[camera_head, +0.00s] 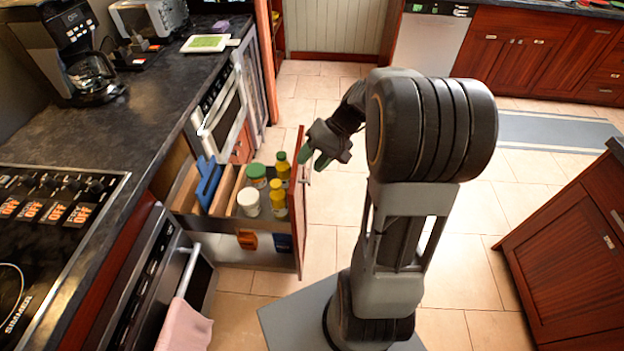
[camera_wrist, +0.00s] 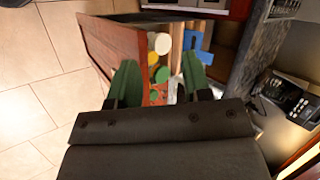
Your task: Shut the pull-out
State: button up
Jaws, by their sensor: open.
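The pull-out (camera_head: 299,200) is a tall drawer with a reddish wood front, standing well out from the counter in the head view. It holds several bottles with green and yellow caps, a white jar (camera_head: 249,201) and a blue item (camera_head: 207,182). In the wrist view its wood front (camera_wrist: 112,45) is at upper left, with the bottles behind it. My gripper (camera_head: 314,158) is open at the outer side of the front, near its top edge and handle. In the wrist view my gripper's green fingers (camera_wrist: 155,85) are apart; whether they touch the front is unclear.
An oven door with a pink towel (camera_head: 186,326) stands next to the pull-out on the near side. A dark counter (camera_head: 120,140) with a coffee maker (camera_head: 80,60) runs along the left. A wood island (camera_head: 570,255) is at right.

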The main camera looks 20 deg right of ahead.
jog(key=w+d+f+m+t+y+b, duration=0.25)
jog(key=w+d+f+y+b, duration=0.2)
jog(key=d+f, duration=0.55)
jog(key=t+y+b, duration=0.3)
jog(key=t, duration=0.3)
send_near(311, 167)
jog(key=shift+m, duration=0.55)
jog(key=x, duration=0.3)
jog(key=p+x, duration=0.1)
jog(key=x, duration=0.2)
jog(key=f+p+x, duration=0.1)
jog(key=x, duration=0.3)
jog(key=shift+w, duration=0.1)
grip_shut()
